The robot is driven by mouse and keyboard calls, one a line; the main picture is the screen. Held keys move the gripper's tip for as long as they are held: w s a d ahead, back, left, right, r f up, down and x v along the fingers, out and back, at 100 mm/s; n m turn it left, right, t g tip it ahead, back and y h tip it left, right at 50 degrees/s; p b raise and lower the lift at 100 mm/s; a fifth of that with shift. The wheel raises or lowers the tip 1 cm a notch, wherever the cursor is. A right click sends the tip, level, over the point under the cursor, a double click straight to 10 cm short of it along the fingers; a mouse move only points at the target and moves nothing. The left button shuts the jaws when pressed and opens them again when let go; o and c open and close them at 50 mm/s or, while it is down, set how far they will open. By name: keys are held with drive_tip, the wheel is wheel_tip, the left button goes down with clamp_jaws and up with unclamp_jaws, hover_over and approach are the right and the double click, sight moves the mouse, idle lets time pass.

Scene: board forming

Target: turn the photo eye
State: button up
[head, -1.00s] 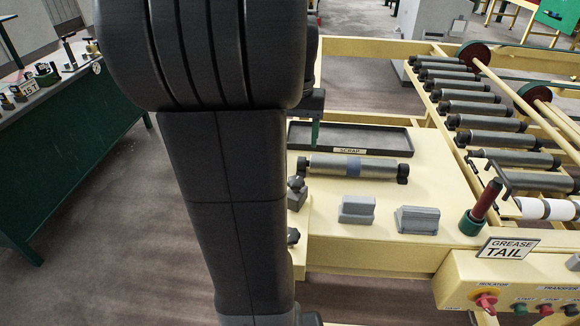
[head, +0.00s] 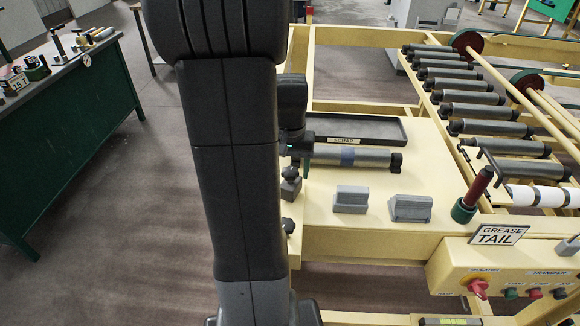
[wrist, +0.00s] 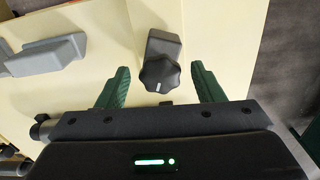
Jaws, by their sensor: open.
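A dark grey block with a lobed black knob (wrist: 159,72) sits on the cream table top in the wrist view; I take it for the photo eye, though no label confirms it. It also shows in the head view (head: 290,186) at the table's left edge, left of the steel roller. My gripper (wrist: 161,82) is open, with one green finger on each side of the knob and a gap on both sides. The fingers do not visibly touch it. In the head view my arm hides part of this area. A second similar knob (head: 288,226) sits nearer on the same edge.
The steel roller (head: 350,157) lies just right of my gripper, before the black scrap tray (head: 390,130). Grey blocks (head: 350,199) (head: 410,208) stand nearer. A red-handled grease pot (head: 472,197) and control box (head: 500,270) are at right. Floor lies open left.

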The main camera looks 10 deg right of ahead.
drive_tip(key=c, duration=1)
drive_tip(key=shift+o, duration=0.2)
drive_tip(key=shift+d+n, duration=0.1)
drive_tip(key=shift+n, duration=2)
drive_tip(key=o, duration=1)
drive_tip(key=shift+c, duration=0.2)
wheel_tip(320, 180, up, 14)
drive_tip(key=b, duration=0.1)
